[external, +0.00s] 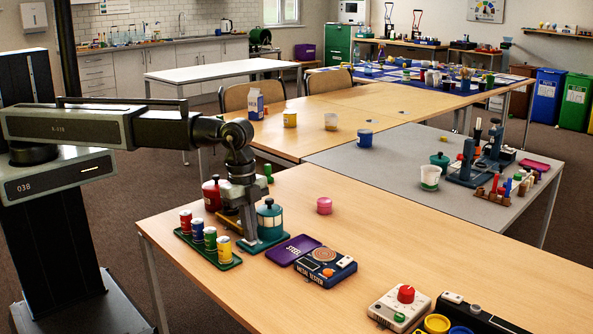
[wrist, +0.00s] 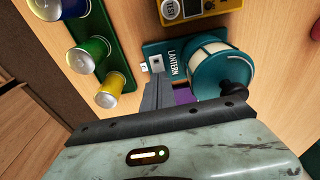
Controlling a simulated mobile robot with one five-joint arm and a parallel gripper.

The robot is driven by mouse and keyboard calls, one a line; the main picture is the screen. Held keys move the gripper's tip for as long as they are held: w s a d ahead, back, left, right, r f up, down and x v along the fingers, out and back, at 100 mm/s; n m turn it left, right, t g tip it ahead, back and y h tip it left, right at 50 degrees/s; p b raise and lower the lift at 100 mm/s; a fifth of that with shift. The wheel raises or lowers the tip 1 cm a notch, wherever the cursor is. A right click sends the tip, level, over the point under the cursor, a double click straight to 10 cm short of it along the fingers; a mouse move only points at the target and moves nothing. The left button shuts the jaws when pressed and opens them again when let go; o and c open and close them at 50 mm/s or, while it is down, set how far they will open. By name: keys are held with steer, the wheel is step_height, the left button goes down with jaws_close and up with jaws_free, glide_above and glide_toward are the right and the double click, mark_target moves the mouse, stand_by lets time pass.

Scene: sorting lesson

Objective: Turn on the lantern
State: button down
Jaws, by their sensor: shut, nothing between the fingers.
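The lantern (external: 269,219) is a teal and white drum with a dark knob, on a teal base (external: 262,245) on the wooden table. In the wrist view the lantern (wrist: 212,62) lies right of centre, beside the printed word LANTERN. A small white switch (wrist: 155,64) sits on the base's left end, left of that word. My gripper (external: 248,238) is shut and empty, pointing down beside the lantern's left side. In the wrist view my gripper (wrist: 154,82) has its tips just below the switch; I cannot tell whether they touch it.
A green tray (external: 236,263) with several coloured cans stands close on the left. A red canister (external: 211,194) is behind it. A purple STEEL plate (external: 293,249) and a metal tester (external: 328,268) are right of the lantern.

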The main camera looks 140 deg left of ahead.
steer(key=shift+f, duration=0.1)
steer(key=shift+w+f+g, duration=0.25)
steer(key=shift+f+g, duration=0.05)
steer(key=shift+g, duration=0.1)
steer(key=shift+f+b, duration=0.1)
steer(key=shift+b, duration=0.3)
steer(key=shift+s+d, duration=0.15)
steer(key=shift+d, duration=0.05)
steer(key=shift+s, duration=0.1)
